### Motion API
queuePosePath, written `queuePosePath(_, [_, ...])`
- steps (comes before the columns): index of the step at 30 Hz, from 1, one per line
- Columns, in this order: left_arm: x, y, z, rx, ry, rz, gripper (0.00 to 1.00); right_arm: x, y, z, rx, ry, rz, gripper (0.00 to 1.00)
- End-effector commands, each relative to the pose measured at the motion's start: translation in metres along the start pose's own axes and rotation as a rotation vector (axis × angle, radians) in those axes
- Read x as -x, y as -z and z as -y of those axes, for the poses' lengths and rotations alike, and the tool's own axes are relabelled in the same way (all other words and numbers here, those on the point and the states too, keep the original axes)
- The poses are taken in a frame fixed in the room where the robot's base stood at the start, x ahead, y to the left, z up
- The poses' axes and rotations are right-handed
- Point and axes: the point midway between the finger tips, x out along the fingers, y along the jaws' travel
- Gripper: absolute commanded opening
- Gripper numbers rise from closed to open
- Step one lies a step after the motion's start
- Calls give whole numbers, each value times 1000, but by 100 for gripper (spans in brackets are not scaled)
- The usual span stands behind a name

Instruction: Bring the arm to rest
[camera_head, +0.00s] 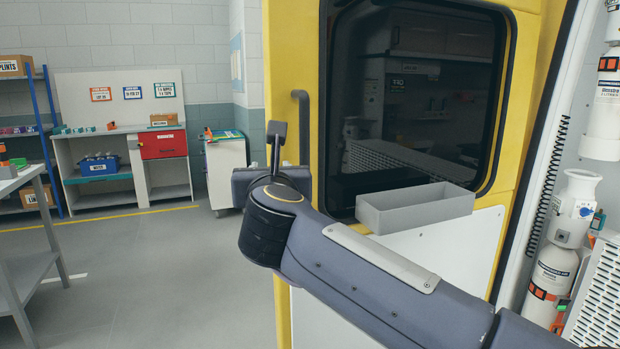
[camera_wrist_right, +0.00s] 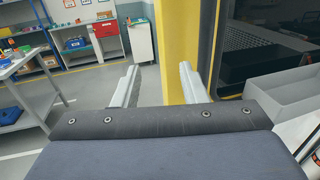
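My right arm reaches in from the lower right in the head view, bent at a dark joint. Its gripper (camera_head: 277,147) points away from me in front of the yellow door edge, partly hidden behind the wrist. In the right wrist view the two pale fingers of this gripper (camera_wrist_right: 158,84) stand well apart. Nothing is between them, so it is open and empty. My left arm and gripper are not in view.
The yellow door (camera_head: 295,60) with a dark window is close beyond my right arm. A grey open tray (camera_head: 415,215) is fixed below the window. White cylinders (camera_head: 550,285) stand at the right. A workbench (camera_head: 120,150) and grey table (camera_head: 30,180) are left, with free floor (camera_head: 150,270) between.

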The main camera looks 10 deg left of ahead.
Motion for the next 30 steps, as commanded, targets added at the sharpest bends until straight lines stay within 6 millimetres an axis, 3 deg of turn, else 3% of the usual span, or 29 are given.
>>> queuePosePath(2, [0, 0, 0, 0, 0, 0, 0, 1, -3, 5, 20, 0, 11, 39])
queuePosePath(5, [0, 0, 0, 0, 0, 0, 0, 8, -18, 30, 137, -10, 70, 39])
queuePosePath(8, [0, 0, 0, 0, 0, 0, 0, 27, -38, 73, 406, -29, 167, 39])
queuePosePath(11, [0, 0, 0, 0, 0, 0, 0, 61, -35, 122, 793, -62, 233, 39])
queuePosePath(14, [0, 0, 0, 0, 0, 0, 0, 103, -3, 166, 1195, -125, 229, 39])
queuePosePath(18, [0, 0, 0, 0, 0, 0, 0, 165, 71, 213, 1645, -277, 136, 39])
queuePosePath(21, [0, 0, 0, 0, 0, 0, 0, 211, 128, 238, 1869, -419, 50, 39])
queuePosePath(27, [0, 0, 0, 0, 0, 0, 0, 300, 230, 268, 2138, -740, -102, 39])
queuePosePath(30, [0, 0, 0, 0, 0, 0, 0, 335, 267, 273, 2197, -881, -151, 39])
